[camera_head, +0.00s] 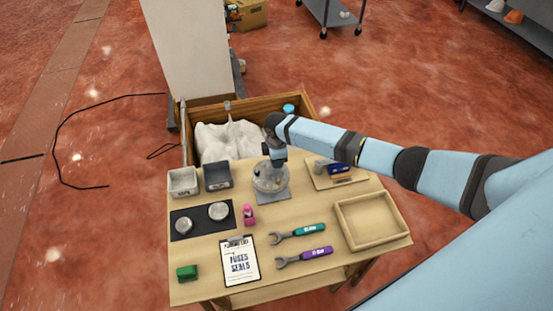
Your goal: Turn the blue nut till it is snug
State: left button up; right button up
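My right arm comes in from the right, and its gripper (274,157) points down over the top of the grey metal dispenser (270,180). The dispenser stands on a grey base plate (272,197) near the table's back middle. I cannot make out the blue nut; the gripper and wrist cover the dispenser's top. The fingers are too small and dark to tell whether they are open or shut, or touch anything. My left gripper is not in view. A teal-handled wrench (297,232) and a purple-handled wrench (304,257) lie flat on the table in front.
On the table (205,285) are an empty wooden tray (346,239), a clipboard (239,262), a green block (187,272), a pink item (249,215), a dark mat (190,232) with two round metal parts, and two small bins (183,181). A wooden crate (245,107) stands behind.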

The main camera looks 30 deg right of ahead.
jog(key=o, duration=0.3)
jog(key=shift+r, duration=0.15)
notch_tip(320, 180, up, 14)
jog(key=shift+f+b, duration=0.2)
jog(key=shift+b, duration=0.35)
